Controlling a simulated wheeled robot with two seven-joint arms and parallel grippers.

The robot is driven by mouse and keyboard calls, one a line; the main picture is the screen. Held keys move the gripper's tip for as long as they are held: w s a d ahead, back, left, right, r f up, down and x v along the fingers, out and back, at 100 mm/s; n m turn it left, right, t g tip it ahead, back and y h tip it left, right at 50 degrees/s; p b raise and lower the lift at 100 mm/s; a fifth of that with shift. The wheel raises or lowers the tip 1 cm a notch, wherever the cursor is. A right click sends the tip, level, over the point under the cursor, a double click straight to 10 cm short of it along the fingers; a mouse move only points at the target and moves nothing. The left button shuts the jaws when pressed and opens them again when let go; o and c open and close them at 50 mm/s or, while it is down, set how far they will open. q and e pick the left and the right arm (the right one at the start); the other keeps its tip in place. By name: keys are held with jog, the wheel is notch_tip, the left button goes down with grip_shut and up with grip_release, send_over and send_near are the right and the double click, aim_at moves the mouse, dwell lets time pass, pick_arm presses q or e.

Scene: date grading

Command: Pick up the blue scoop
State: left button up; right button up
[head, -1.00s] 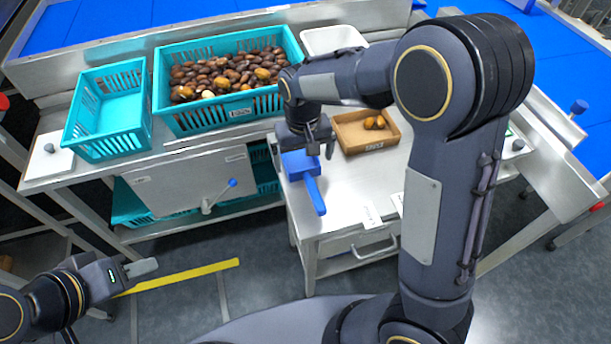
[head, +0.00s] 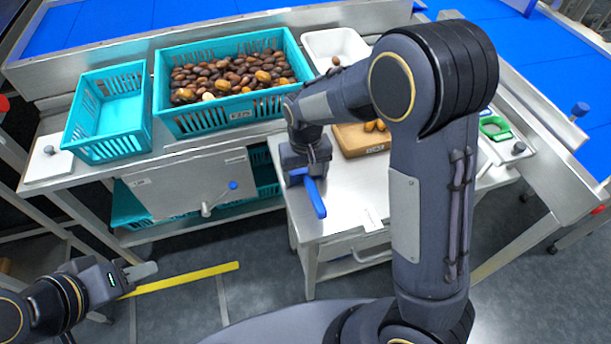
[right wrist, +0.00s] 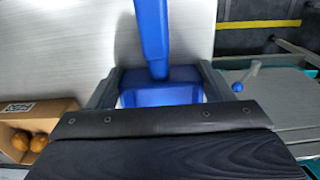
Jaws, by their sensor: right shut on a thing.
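The blue scoop (head: 315,198) lies on the small steel table, its handle pointing toward the front edge in the head view. My right gripper (head: 306,173) is over the scoop and hides most of its bowl. In the right wrist view the two fingers (right wrist: 158,88) stand on either side of the scoop (right wrist: 152,38), shut on it near where the handle meets the bowl. I cannot tell whether the scoop touches the table. My left gripper (head: 142,271) is over the floor at the lower left, away from the scoop; its finger gap is not clear.
A cardboard-coloured box (head: 362,147) with a few dates stands right behind the scoop. A teal crate full of dates (head: 210,123) and an empty teal crate (head: 107,148) stand on the back bench. A white tray (head: 318,40) is behind. The small table's front (head: 345,205) is mostly clear.

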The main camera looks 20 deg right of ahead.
jog(key=shift+c, duration=0.8)
jog(key=shift+r, duration=0.2)
